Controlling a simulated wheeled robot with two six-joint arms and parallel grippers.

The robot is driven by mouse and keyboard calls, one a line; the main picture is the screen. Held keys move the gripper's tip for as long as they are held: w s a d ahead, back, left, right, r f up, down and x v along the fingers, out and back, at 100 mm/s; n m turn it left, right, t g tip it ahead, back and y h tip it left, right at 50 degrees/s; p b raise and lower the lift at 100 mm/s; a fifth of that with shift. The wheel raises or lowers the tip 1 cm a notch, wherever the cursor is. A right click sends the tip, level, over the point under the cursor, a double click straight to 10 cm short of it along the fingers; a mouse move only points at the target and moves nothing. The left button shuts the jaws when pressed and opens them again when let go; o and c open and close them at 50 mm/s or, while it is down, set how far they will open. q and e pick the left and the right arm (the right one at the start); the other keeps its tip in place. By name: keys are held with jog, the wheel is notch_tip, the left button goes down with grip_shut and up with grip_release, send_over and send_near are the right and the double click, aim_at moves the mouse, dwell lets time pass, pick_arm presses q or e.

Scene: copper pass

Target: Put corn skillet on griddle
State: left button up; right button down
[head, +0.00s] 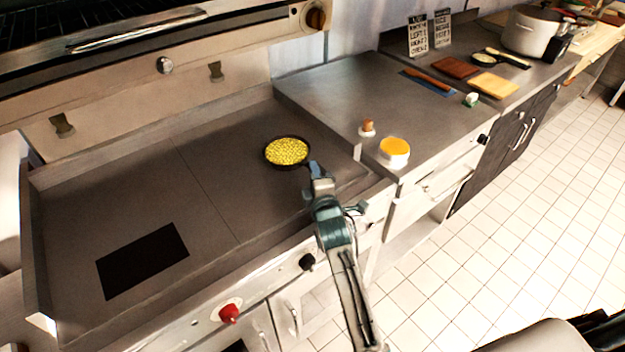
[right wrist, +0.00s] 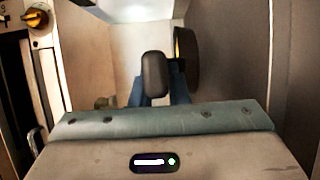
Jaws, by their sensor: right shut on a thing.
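The corn skillet (head: 287,151) is a small dark pan full of yellow corn. In the head view it is over the right part of the griddle (head: 205,190), level, with its handle toward my right gripper (head: 318,170). My right gripper is shut on the skillet's handle. In the right wrist view the dark handle end (right wrist: 155,75) shows between the blue fingers, with the pan's dark side (right wrist: 187,60) beyond. I cannot tell whether the pan's bottom touches the griddle. My left gripper is not in view.
A dark rectangle (head: 142,261) marks the griddle's front left. Right of the griddle, a counter holds a white tub with an orange top (head: 394,149), a small egg-like item (head: 367,128), cutting boards (head: 455,67) and a pot (head: 530,32). The griddle's left and middle are clear.

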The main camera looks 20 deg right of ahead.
jog(key=f, duration=0.2)
jog(key=shift+w+a+f+b, duration=0.2)
jog(key=shift+w+f+b, duration=0.15)
jog(key=shift+w, duration=0.05)
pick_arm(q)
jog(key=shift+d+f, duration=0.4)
pick_arm(e)
jog(key=shift+f, duration=0.25)
jog(key=shift+f, duration=0.2)
jog(key=c, duration=1.4)
grip_release()
jog(key=shift+s, duration=0.1)
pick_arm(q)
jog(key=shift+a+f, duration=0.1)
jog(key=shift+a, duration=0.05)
